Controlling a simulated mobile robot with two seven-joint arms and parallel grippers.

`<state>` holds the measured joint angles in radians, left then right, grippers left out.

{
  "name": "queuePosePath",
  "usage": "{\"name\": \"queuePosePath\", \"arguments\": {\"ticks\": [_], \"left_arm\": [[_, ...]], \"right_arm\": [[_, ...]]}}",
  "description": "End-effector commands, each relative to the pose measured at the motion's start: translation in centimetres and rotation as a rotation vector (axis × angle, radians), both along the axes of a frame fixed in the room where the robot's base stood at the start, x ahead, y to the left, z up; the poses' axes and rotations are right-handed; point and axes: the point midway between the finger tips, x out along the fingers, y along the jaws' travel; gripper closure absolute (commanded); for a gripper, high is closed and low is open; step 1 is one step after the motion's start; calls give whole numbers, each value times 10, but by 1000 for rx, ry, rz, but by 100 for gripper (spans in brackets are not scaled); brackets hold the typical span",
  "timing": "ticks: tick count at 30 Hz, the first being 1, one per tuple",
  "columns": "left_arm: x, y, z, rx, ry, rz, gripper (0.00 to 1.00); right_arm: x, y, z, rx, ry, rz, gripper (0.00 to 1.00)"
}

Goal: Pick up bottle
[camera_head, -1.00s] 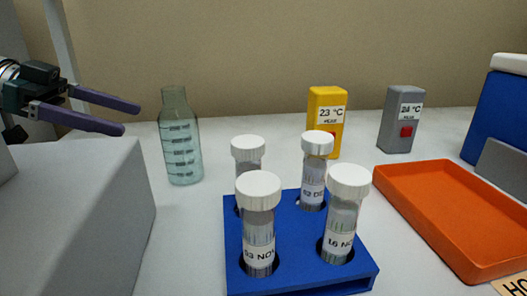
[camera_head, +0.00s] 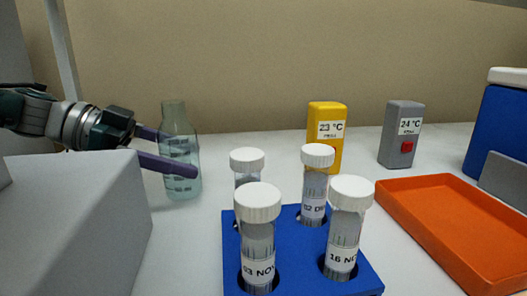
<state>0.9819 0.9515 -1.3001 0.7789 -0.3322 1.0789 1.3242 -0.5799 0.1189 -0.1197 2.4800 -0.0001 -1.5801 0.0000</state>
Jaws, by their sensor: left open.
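A clear, greenish glass bottle (camera_head: 174,118) with dark graduation marks stands upright on the bench, left of centre. My left gripper (camera_head: 181,155) is open at the bottle. Its near finger crosses in front of the lower part of the bottle. Its far finger reaches the bottle's left side at a higher place in the picture, and its tip seems to be behind the glass. The bottle appears to be between the two fingers; I cannot tell whether either touches it. My right gripper is not in view.
A grey box (camera_head: 75,225) stands in the left foreground below my left arm. A blue rack (camera_head: 300,280) with several white-capped vials is right of the bottle. Behind stand a yellow device (camera_head: 326,115) and a grey device (camera_head: 402,122); an orange tray (camera_head: 450,235) is at right.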

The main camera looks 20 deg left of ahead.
Motion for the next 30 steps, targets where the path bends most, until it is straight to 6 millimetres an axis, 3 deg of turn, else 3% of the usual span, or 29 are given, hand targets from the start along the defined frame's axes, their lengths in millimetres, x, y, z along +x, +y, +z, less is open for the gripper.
{"name": "queuePosePath", "arguments": {"ticks": [3,30], "left_arm": [[0,0,0,0,0,0,0],[0,1,0,1,1,0,100]], "right_arm": [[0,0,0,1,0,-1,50],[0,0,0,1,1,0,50]]}}
